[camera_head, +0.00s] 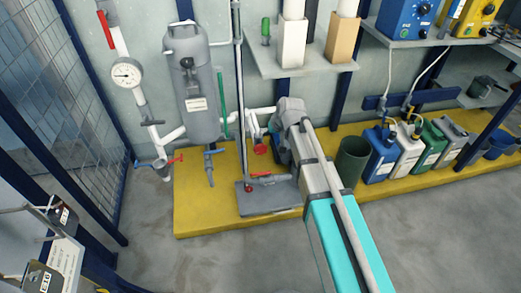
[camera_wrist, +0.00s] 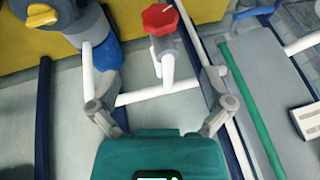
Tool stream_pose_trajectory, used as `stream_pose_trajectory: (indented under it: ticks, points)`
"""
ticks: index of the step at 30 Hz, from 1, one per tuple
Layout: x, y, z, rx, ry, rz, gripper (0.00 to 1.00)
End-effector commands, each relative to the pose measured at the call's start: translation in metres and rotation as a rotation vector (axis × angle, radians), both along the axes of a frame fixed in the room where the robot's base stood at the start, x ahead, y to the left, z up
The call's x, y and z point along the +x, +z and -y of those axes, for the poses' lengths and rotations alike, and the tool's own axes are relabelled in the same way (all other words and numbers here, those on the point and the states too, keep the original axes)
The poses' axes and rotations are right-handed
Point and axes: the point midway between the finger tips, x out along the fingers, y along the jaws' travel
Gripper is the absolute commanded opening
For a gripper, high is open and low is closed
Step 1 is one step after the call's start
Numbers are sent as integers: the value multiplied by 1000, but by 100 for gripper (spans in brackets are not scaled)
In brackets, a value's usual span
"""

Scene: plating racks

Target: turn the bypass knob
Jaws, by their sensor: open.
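A red lobed knob (camera_wrist: 160,18) with a white mark on its face shows at the top of the wrist view. It sits on a white pipe stub (camera_wrist: 167,70). In the head view the red knob (camera_head: 260,149) hangs low, just left of my wrist. I cannot read a label naming it the bypass knob. My gripper (camera_wrist: 142,48) is open, its two pale fingers spread wide on either side of the pipe stub. Nothing is held. The knob lies beyond the fingertips in the picture; no contact shows.
A grey tank (camera_head: 202,105) and a gauge (camera_head: 127,74) stand to the left. A red-handled valve (camera_head: 265,175) sits near a grey base plate (camera_head: 268,197). A dark green bin (camera_head: 352,160) and several jugs stand right on the yellow platform (camera_head: 205,218). The front floor is clear.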

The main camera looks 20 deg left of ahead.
Motion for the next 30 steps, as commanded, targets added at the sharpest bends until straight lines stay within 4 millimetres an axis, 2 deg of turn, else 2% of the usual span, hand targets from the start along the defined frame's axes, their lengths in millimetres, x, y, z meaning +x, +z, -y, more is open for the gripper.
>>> stream_pose_trajectory:
  ticks: [11,30]
  points:
    - [4,-15,-5,0,0,0,100]
    - [15,-64,-25,0,0,0,100]
